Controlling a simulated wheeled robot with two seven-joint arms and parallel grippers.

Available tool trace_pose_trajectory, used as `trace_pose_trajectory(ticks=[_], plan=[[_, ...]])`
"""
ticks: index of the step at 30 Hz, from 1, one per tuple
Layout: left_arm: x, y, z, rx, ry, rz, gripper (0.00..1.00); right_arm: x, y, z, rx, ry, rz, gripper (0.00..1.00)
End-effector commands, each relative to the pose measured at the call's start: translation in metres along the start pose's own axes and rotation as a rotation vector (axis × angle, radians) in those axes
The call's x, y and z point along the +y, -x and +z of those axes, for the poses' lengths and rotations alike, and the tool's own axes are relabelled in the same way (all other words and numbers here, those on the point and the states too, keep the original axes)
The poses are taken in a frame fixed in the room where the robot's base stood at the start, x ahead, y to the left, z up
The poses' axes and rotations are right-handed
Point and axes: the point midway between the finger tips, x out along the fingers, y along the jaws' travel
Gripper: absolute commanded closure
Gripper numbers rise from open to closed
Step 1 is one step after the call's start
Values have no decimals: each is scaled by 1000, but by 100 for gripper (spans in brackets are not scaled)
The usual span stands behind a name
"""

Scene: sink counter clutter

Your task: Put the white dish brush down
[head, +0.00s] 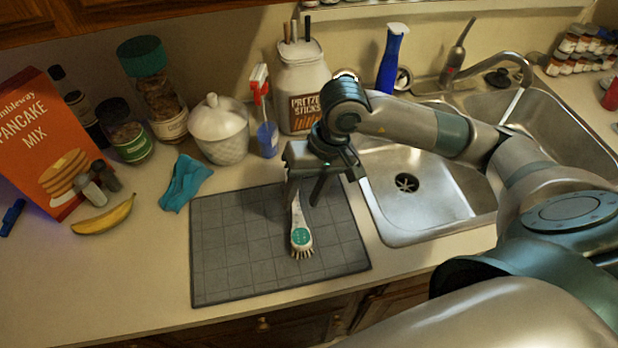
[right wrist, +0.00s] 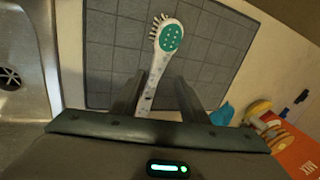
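The white dish brush (head: 301,232) has a teal patch on its head. It appears to lie on the grey drying mat (head: 225,270), head toward the front edge and bristles pointing forward. My right gripper (head: 304,201) is above the handle end, pointing down at the mat. In the right wrist view the white brush (right wrist: 166,50) runs between the two fingers of the gripper (right wrist: 157,82). The fingers stand apart, with a gap beside the handle, so the gripper looks open around it. The far handle end is hidden by the gripper. My left gripper is out of view.
The sink (head: 415,225) is right of the mat. A teal cloth (head: 184,182), a banana (head: 103,216) and a pancake mix box (head: 45,150) are to the left. Behind stand a white lidded jar (head: 220,135), a spray bottle (head: 266,138) and a pretzel jar (head: 303,88). The mat is otherwise clear.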

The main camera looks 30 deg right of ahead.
Motion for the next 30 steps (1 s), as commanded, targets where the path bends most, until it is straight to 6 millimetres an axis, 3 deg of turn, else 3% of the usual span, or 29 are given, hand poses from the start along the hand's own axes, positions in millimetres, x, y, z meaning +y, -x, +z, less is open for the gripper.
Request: trace_pose_trajectory(ticks=[3, 8, 21, 30], plan=[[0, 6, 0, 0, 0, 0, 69, -1, 4, 0, -1, 0, 0, 60], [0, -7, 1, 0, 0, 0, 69, 0, 16, -1, 4, 2, -1, 60], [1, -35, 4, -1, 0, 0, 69, 0, 84, -2, 6, 0, -1, 60], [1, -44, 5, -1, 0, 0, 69, -1, 116, -1, 2, 0, -1, 60]])
